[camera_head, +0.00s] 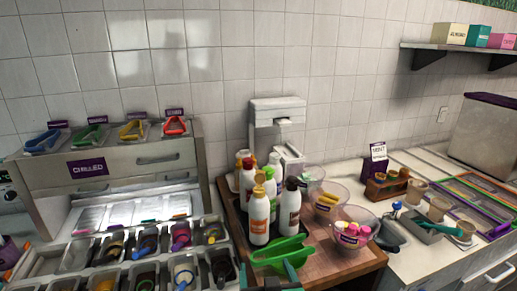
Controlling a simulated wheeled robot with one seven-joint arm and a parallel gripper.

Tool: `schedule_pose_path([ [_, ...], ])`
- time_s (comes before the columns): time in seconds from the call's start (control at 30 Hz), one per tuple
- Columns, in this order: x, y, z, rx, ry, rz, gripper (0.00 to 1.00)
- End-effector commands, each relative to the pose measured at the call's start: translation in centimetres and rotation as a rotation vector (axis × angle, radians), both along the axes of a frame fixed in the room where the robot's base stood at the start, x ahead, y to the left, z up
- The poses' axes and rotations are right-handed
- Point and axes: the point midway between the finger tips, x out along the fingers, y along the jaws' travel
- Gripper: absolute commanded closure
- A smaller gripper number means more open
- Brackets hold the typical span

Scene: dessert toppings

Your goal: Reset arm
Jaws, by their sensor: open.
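My gripper and arm cannot be made out in the head view. The task names no other object.
A chilled topping station (130,160) with small tubs stands at left. The right counter (420,268) holds cups and trays. A shelf (455,48) holds boxes.

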Motion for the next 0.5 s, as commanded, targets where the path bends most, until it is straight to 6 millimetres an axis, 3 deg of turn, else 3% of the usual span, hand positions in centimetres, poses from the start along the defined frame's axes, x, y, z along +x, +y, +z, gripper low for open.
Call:
schedule_pose_path([
  [0.5, -1.8, 0.9, -5.1, 0.031, -0.009, -0.023, 0.22],
])
